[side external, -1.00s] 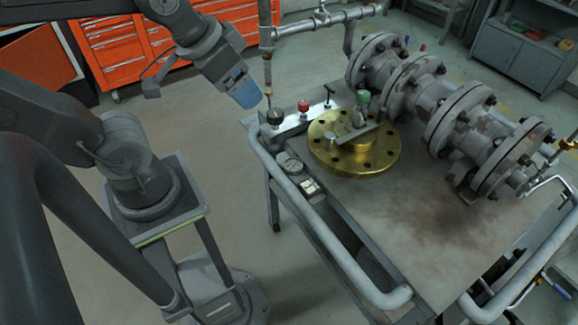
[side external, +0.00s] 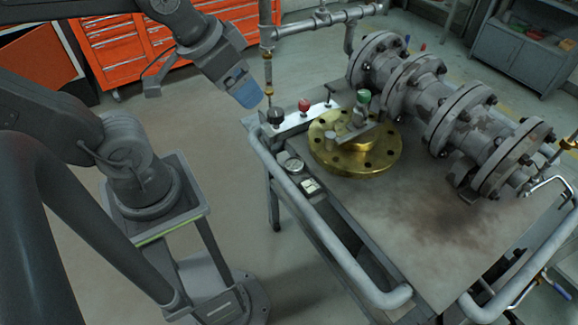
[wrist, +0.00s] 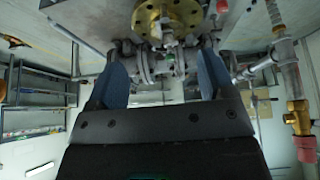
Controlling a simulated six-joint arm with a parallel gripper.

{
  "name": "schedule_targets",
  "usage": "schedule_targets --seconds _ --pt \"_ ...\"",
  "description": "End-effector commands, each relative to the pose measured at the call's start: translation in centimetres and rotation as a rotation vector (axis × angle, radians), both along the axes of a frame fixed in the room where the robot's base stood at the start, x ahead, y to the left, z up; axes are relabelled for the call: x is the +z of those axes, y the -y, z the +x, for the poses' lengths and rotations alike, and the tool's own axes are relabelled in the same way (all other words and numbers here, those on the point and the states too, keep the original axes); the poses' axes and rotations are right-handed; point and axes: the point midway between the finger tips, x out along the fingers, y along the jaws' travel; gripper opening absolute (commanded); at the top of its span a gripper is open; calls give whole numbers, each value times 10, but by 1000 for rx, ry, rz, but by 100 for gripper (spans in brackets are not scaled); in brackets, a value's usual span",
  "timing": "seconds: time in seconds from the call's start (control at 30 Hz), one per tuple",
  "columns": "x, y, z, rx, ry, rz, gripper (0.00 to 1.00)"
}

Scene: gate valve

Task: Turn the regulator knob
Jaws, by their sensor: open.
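A round black knob (side external: 275,117) stands on the pale strip at the cart's back left corner. Beside it are a red knob (side external: 304,105) and a dark T-shaped handle (side external: 328,93). The pictures do not label which of these is the regulator knob. My gripper (side external: 246,98), with blue fingers, is in the air to the upper left of the black knob and looks apart from it. In the wrist view, my gripper (wrist: 163,75) has its two blue fingers spread wide, with nothing held between them.
A brass flange (side external: 354,148) with a green-topped fitting (side external: 362,100) sits on the cart top (side external: 430,225). Large flanged pipes (side external: 440,105) stand behind. A thin vertical pipe (side external: 267,50) rises near my gripper. The cart's front right top is clear.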

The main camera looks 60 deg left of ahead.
Motion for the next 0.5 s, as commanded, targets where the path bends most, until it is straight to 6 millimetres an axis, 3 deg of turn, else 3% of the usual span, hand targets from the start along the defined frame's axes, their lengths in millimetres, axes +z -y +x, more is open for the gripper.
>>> schedule_targets --seconds 0.5 --pt "1 -1 3 -1 -11 5 76"
